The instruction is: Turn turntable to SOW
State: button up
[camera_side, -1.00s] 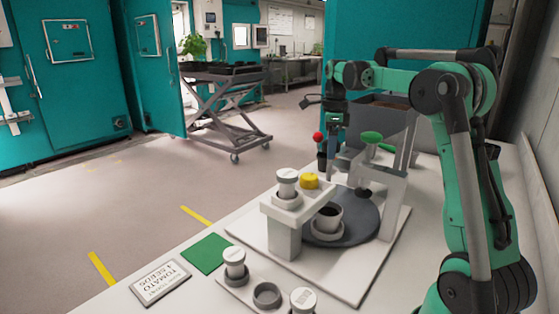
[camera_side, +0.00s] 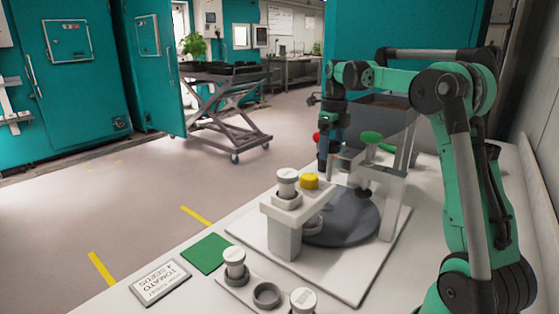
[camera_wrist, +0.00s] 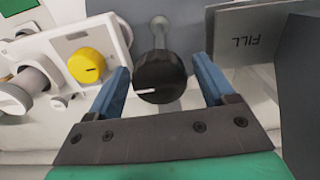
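The turntable (camera_side: 352,224) is a dark grey disc on a white base plate in the side view. In the wrist view a black knob (camera_wrist: 160,78) with a white pointer line pointing left lies between the two blue fingers of my gripper (camera_wrist: 162,68). Narrow gaps show between the fingers and the knob, so the gripper looks open around it. In the side view my gripper (camera_side: 323,166) points down behind the turntable; its contact there is hidden. No SOW label is readable.
A yellow knob (camera_side: 309,181) and a white-capped container (camera_side: 287,184) sit on the white stand (camera_side: 284,236). A FILL panel (camera_wrist: 248,38) stands right of the black knob in the wrist view.

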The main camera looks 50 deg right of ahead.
jog(key=shift+r, duration=3.5)
jog(key=shift+a, duration=0.2)
jog(key=a+n+t+h, duration=0.1)
jog(key=a+n+t, duration=0.1)
jog(key=a+n, duration=1.25)
jog(key=s+a+f+n+t, duration=0.2)
jog(key=a+f+n, duration=0.3)
jog(key=n, duration=0.5)
jog(key=s+a+f+n+t+y, duration=0.1)
jog(key=s+a+f+n+t, duration=0.2)
jog(key=n, duration=0.8)
notch_tip(320, 180, down, 3)
jog(key=shift+s+a+r, duration=0.15)
jog(key=shift+s+a, duration=0.25)
jog(key=shift+a, duration=0.65)
